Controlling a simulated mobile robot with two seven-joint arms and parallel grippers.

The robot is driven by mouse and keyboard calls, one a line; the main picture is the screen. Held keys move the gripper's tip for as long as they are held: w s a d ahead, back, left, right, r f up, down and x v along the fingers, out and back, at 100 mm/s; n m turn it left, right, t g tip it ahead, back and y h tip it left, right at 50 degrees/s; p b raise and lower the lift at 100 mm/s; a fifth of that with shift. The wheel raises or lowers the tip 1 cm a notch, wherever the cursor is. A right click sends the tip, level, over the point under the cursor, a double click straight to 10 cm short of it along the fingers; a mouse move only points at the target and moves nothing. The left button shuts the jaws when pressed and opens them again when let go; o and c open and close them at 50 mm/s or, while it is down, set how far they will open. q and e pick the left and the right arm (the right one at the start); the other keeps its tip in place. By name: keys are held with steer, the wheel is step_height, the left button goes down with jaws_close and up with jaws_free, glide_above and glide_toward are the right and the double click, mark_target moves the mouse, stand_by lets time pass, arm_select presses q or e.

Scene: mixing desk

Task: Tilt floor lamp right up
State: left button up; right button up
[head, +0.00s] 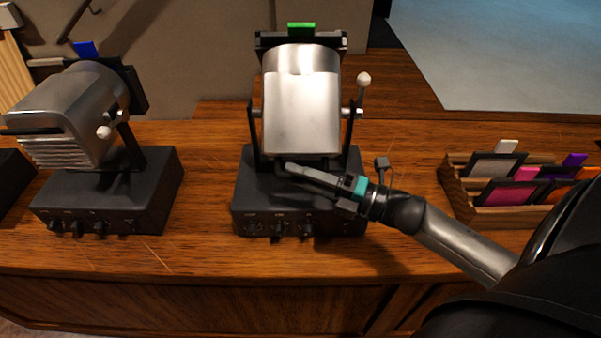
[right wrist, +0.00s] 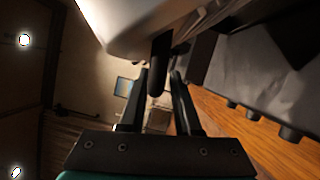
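A silver lamp head (head: 302,100) with a green tab (head: 301,28) on top sits in a black yoke on a black control box (head: 300,214) at the centre. A white-tipped lever (head: 363,79) stands at its right side. My right gripper (head: 290,172) is just below the front of the lamp head, above the box. In the right wrist view its two fingers (right wrist: 160,85) stand apart, and a dark peg (right wrist: 158,65) under the pale lamp body (right wrist: 130,25) shows at the gap between the fingertips. I cannot tell if they touch it. My left gripper is out of view.
A similar silver lamp (head: 75,110) with a blue tab stands on its own black box to the left. A wooden rack (head: 457,196) of coloured filter frames is at the right, behind my right arm. Knobs line the box fronts. Some desk between the boxes is clear.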

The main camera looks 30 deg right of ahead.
steer(key=shift+r, duration=0.15)
stand_by(0.3)
steer(key=v, duration=1.5)
steer(key=shift+d, duration=0.15)
